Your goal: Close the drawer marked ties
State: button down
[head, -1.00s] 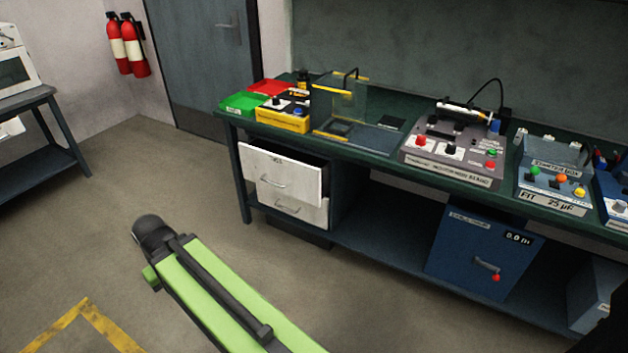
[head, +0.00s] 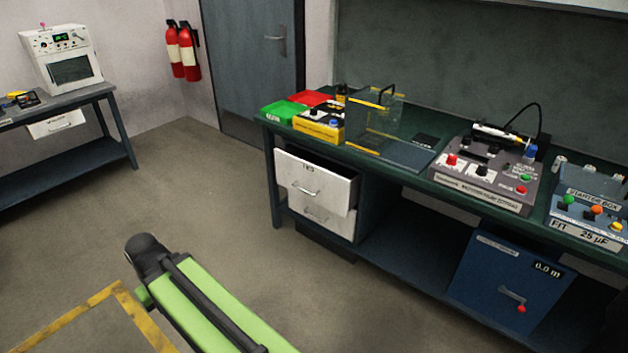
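The white drawer marked TIES (head: 318,184) is the upper one of two under the left end of the long green bench. It stands pulled out, with a dark gap showing behind its front. Its front carries a metal bar handle (head: 305,191). The lower white drawer (head: 322,219) is beneath it and sits further back. My green and black arm reaches up from the bottom of the head view, well short of the drawer on the floor side. My gripper's fingers are not visible.
The long bench (head: 400,176) holds a green tray (head: 283,111), a red tray (head: 312,98) and instrument boxes. A blue cabinet (head: 510,280) stands on its lower shelf. A second bench (head: 100,160) is at left. Floor (head: 215,215) between my arm and the drawers is clear.

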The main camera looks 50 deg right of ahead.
aim_at(335, 187)
jog(key=z, duration=0.05)
jog(key=i, duration=1)
jog(key=u, duration=0.1)
